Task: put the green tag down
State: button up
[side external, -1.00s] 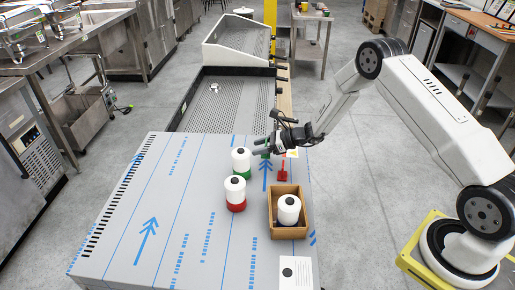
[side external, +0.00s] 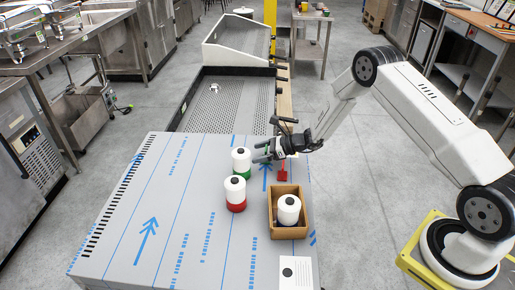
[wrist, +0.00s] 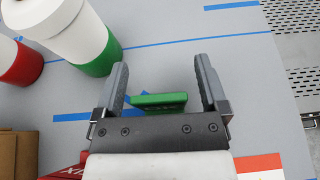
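The green tag (wrist: 158,101) shows in the wrist view as a small flat green piece between the two fingers of my gripper (wrist: 165,85). A gap shows on each side of the tag, so the fingers are open and not closed on it. It lies over a blue arrow print on the grey worktop; whether it touches the surface is hard to tell. In the side view my gripper (side external: 261,151) is low over the far right part of the worktop, and the tag is mostly hidden by the fingers.
A white container with a green base (side external: 241,160) stands just left of my gripper. A white container with a red base (side external: 235,192) is nearer. A brown box (side external: 291,232) holds another white container. A red tag (side external: 282,173) lies close by. The worktop's left (side external: 150,190) is clear.

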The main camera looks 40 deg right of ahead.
jog(key=v, duration=1.2)
jog(key=shift+w+d, duration=0.1)
dwell(0.6)
